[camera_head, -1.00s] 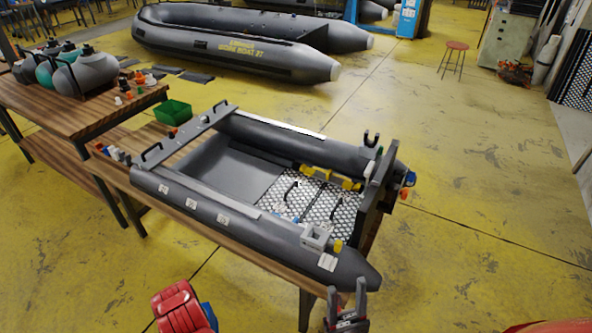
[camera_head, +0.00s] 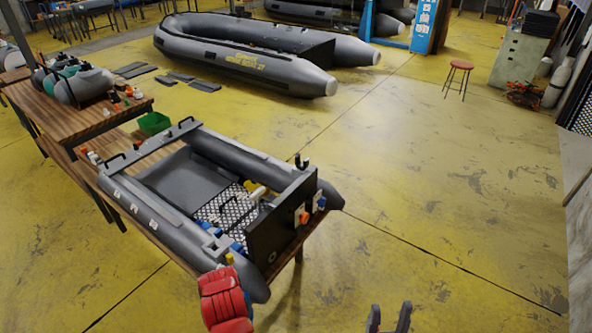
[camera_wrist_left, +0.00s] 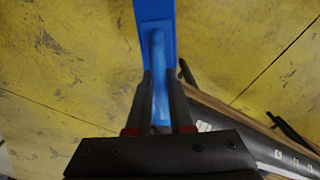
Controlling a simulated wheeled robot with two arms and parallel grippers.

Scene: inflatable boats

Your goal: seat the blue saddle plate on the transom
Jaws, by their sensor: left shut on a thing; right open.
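The blue saddle plate (camera_wrist_left: 155,12) shows in the left wrist view, with a blue handle running down from it. My left gripper (camera_wrist_left: 160,100) is shut on that handle, and the plate extends beyond the fingertips over yellow floor. In the head view, the red wrist of my left arm is at the bottom centre and hides that gripper and most of what it holds. The transom (camera_head: 283,217) is a dark upright board across the near right end of the small grey boat (camera_head: 140,205). My right gripper (camera_head: 388,318) is open and empty at the bottom edge, over the floor, right of the boat.
The boat lies on a wooden bench (camera_head: 170,255). Small orange and blue parts sit on the transom's outer side. A green bin (camera_head: 153,123) and grey tanks stand at the back left. A large grey boat (camera_head: 245,55) and a red stool (camera_head: 459,68) are behind. The floor at right is clear.

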